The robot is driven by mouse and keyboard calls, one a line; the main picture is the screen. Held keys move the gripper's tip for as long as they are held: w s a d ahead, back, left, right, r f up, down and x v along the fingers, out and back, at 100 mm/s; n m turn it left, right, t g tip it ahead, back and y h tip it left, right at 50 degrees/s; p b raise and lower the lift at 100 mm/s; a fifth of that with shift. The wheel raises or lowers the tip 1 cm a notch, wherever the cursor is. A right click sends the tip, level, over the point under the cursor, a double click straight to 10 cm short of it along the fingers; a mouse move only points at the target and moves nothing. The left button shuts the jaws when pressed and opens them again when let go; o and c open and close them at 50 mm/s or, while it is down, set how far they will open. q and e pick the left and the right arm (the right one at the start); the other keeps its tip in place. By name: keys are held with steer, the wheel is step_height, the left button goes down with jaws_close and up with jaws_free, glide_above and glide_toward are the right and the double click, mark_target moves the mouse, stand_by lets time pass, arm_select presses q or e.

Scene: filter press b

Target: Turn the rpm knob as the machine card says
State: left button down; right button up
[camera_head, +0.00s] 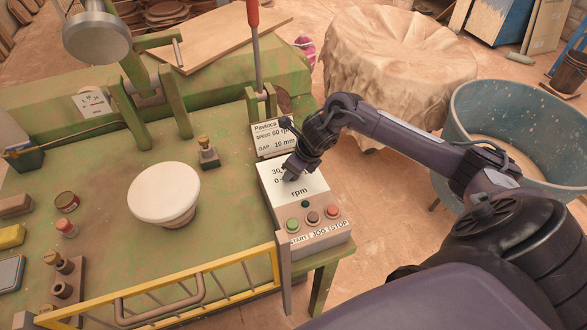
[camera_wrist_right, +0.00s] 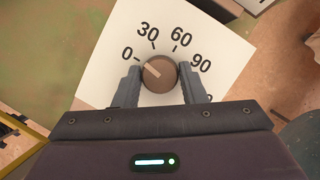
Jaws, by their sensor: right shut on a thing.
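The rpm knob (camera_wrist_right: 159,76) is a round brown dial on a white scale plate (camera_wrist_right: 110,75) marked 0, 30, 60, 90 and a partly hidden further number. Its pale pointer line aims up-left, roughly at the 0 mark. My right gripper (camera_wrist_right: 160,88) is shut on the knob, one finger on each side. In the head view my right gripper (camera_head: 291,176) covers the knob on the control box (camera_head: 310,239). The machine card (camera_head: 272,140) stands behind the box and reads speed 60 rpm, gap 10 mm. My left gripper is not in view.
A green button (camera_head: 292,225), a brown button (camera_head: 313,217) and a red button (camera_head: 332,211) sit on the box below the dial. A yellow guard rail (camera_head: 230,273) runs along the front. A white round-topped piece (camera_head: 163,190) stands on the green table.

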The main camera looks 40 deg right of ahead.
steer(key=m, duration=0.1)
steer(key=m+h, duration=0.1)
steer(key=m, duration=0.1)
steer(key=shift+a+r+m+p, duration=0.1)
steer(key=shift+r+m+p, duration=0.05)
steer(key=shift+m+p, duration=0.15)
steer(key=m+h+p, duration=0.1)
steer(key=m+p, duration=0.1)
steer(key=m, duration=0.1)
steer(key=shift+a+r+m+h, duration=0.1)
steer(key=shift+r+m+h, duration=0.05)
steer(key=shift+m+h, duration=0.2)
steer(key=m+h+p, duration=0.1)
steer(key=m+p, duration=0.3)
steer(key=shift+w+a+m+g+h, duration=0.1)
steer(key=shift+a+m+g+h, duration=0.05)
steer(key=shift+m+g+h, duration=0.15)
steer(key=m+h+p, duration=0.1)
steer(key=m+p, duration=0.2)
steer(key=shift+g, duration=0.4)
steer(key=shift+w+m, duration=0.1)
steer(key=shift+m, duration=0.35)
steer(key=shift+f, duration=0.2)
steer(key=o, duration=1)
